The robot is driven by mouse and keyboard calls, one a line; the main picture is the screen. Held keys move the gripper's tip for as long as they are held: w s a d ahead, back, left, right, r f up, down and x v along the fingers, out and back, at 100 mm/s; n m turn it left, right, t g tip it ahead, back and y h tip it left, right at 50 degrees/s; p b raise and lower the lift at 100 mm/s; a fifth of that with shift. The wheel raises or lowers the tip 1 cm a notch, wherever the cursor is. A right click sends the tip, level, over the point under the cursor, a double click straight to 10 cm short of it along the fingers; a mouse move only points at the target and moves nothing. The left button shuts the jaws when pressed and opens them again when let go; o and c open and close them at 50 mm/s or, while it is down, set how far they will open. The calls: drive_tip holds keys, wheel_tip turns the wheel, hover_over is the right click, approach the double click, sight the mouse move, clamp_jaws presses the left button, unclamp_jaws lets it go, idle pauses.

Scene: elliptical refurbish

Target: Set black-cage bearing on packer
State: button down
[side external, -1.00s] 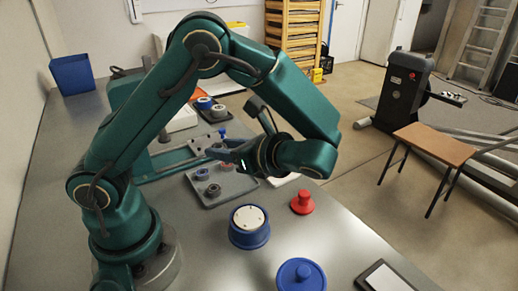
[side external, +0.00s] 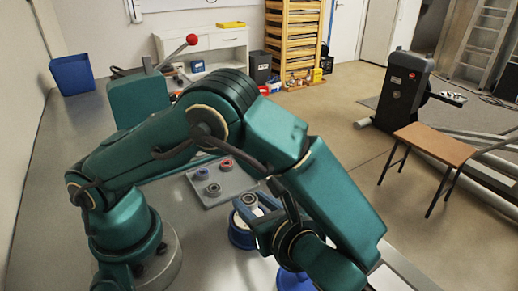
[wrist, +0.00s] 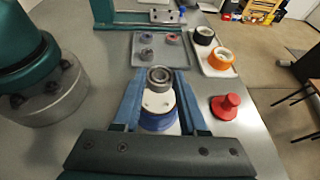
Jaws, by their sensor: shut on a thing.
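My gripper (wrist: 160,85) is shut on a grey metal bearing (wrist: 160,75) with a dark ring inside. The bearing also shows between the fingers in the side external view (side external: 249,199). The packer (wrist: 158,101), a blue round base with a white, holed top, is below and between the fingers. It shows partly behind my gripper in the side external view (side external: 240,236). The bearing appears above the white top; whether they touch I cannot tell. A grey tray (side external: 236,184) behind holds blue, red and dark-centred bearings.
A red knobbed piece (wrist: 226,106) stands close to the right of the packer. A white tray (wrist: 226,70) holds a black ring and an orange ring. A blue round lid (side external: 290,280) is mostly hidden behind my arm.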

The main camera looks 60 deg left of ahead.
drive_tip(key=shift+f, duration=1.05)
drive_tip(key=shift+f, duration=0.55)
idle(0.6)
drive_tip(key=c, duration=0.7)
unclamp_jaws()
drive_tip(key=shift+c, duration=0.2)
drive_tip(key=shift+s+a+r+n+g+h, duration=0.1)
drive_tip(key=shift+a+r+n+g+h, duration=0.15)
drive_tip(key=shift+r+n+g+h, duration=0.25)
drive_tip(key=shift+s+a+r+n+g+h, duration=0.1)
drive_tip(key=shift+a+r+n+g+h, duration=0.1)
drive_tip(key=shift+r+n+h, duration=0.35)
drive_tip(key=s+r+n+t+h, duration=0.2)
drive_tip(key=r+n+h, duration=0.3)
drive_tip(key=n, duration=0.3)
drive_tip(key=s+a+r+n+t+h, duration=0.1)
drive_tip(key=s+r+n+t+h, duration=0.1)
drive_tip(key=n+h, duration=0.4)
wheel_tip(320, 180, up, 3)
drive_tip(key=n+t, duration=0.1)
drive_tip(key=n, duration=0.2)
drive_tip(key=shift+f+t, duration=0.15)
drive_tip(key=shift+t, duration=0.15)
